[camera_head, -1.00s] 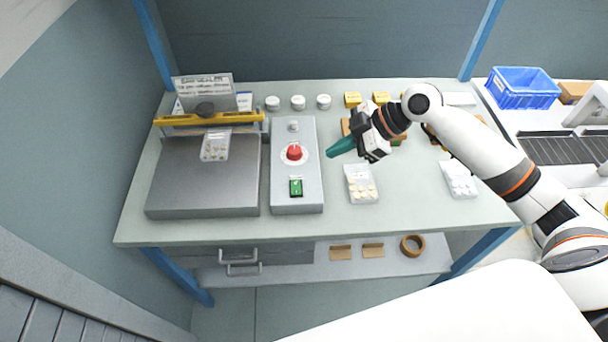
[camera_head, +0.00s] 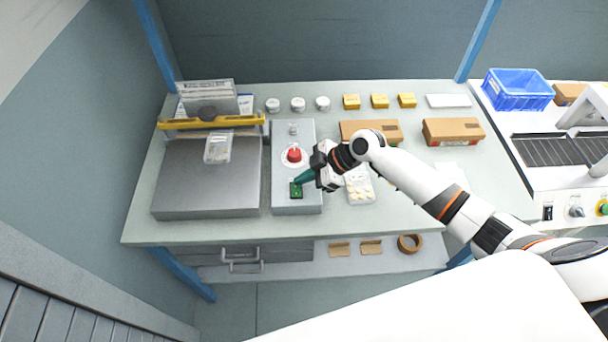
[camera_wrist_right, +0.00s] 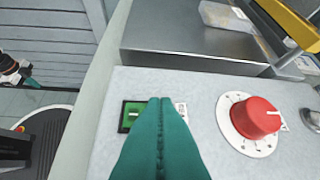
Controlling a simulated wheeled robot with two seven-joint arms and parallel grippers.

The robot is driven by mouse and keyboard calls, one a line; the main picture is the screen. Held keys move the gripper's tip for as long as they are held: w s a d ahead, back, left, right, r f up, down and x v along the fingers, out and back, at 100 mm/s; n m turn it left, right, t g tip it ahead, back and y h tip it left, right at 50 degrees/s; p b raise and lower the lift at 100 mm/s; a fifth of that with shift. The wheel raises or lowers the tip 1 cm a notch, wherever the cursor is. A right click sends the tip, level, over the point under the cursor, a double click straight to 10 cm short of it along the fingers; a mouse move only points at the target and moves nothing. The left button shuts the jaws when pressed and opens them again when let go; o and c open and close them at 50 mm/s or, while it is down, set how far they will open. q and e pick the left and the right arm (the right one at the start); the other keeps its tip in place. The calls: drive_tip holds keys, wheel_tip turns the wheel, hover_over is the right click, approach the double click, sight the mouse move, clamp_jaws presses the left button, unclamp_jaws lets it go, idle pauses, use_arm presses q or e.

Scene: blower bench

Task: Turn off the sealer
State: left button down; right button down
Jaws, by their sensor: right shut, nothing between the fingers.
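The sealer (camera_head: 205,190) stands on the left of the bench, a flat grey metal body with a yellow bar (camera_head: 210,121) across its back. Beside it is a grey control box (camera_head: 296,206) with a red knob (camera_head: 294,155) and a green rocker switch (camera_head: 296,192). The knob (camera_wrist_right: 255,118) and switch (camera_wrist_right: 131,115) also show in the right wrist view. My right gripper (camera_head: 299,181) is shut and empty, its teal fingertips at the switch's far edge; contact is unclear. The fingers partly hide the switch in the wrist view. My left gripper (camera_wrist_right: 28,80) shows small at the wrist view's left edge; its opening is unclear.
A clear bag of pale pieces (camera_head: 360,188) lies right of the control box. Cardboard boxes (camera_head: 453,131), yellow boxes (camera_head: 379,101) and white round containers (camera_head: 298,104) stand farther back. A clear pouch (camera_head: 218,148) lies on the sealer. The bench front (camera_head: 330,228) is clear.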

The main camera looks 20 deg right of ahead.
drive_tip(key=shift+f, duration=0.25)
drive_tip(key=shift+w+f+b, duration=0.15)
drive_tip(key=shift+f+b, duration=0.4)
drive_tip(key=shift+b, duration=0.4)
drive_tip(key=shift+r+p, duration=0.3)
drive_tip(key=shift+p, duration=0.1)
drive_tip(key=shift+s, duration=0.2)
